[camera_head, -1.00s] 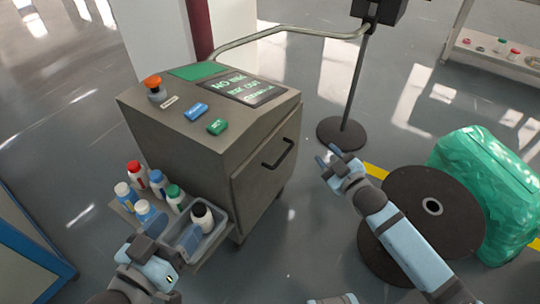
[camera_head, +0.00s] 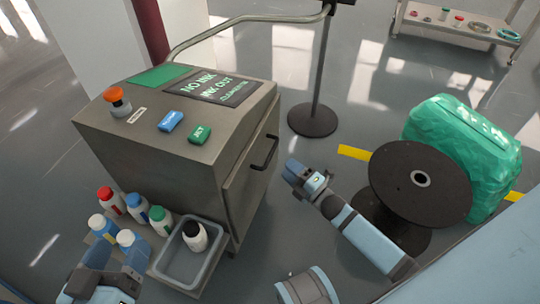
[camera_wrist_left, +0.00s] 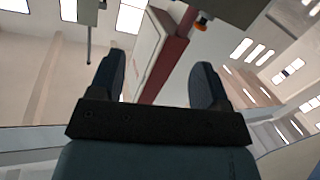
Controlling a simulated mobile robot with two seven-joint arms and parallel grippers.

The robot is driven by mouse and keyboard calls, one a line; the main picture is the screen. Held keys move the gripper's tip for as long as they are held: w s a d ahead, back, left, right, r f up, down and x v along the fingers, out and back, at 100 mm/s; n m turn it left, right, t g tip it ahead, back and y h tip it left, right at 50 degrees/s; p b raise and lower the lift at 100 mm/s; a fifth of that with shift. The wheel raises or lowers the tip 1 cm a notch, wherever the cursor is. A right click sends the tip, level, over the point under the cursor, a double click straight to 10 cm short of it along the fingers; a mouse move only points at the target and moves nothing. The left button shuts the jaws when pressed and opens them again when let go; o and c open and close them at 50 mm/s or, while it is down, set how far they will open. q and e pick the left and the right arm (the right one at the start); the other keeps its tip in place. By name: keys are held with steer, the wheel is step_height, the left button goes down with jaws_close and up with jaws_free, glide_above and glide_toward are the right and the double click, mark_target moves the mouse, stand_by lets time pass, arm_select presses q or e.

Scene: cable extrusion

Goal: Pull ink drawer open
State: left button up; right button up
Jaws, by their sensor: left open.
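The grey ink cabinet (camera_head: 190,165) stands left of centre in the head view. Its drawer front (camera_head: 245,190) is on the right-hand side and looks shut, with a dark bar handle (camera_head: 265,153) near the top. My right gripper (camera_head: 292,172) is right of the handle, apart from it; its jaw gap cannot be made out. My left gripper (camera_head: 115,255) is open at the lower left, near the bottles. In the left wrist view its two fingers (camera_wrist_left: 155,85) are spread with nothing held between them.
A black spool (camera_head: 420,185), a green wrapped bale (camera_head: 465,150) and a stand (camera_head: 312,121) are to the right.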

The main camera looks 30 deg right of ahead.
mark_target(271, 152)
arm_select(q)
steer(key=shift+w+a+r+m+t+b, duration=0.15)
steer(key=shift+w+a+m+t+b, duration=0.1)
steer(key=shift+w+m+b, duration=0.2)
steer(key=shift+w+a+r+m+t+b, duration=0.15)
steer(key=shift+w+m+t+b, duration=0.15)
steer(key=shift+b, duration=0.2)
arm_select(e)
steer(key=shift+x, duration=3.95)
steer(key=shift+c, duration=0.4)
arm_select(q)
steer(key=shift+f, duration=0.1)
arm_select(e)
jaws_close()
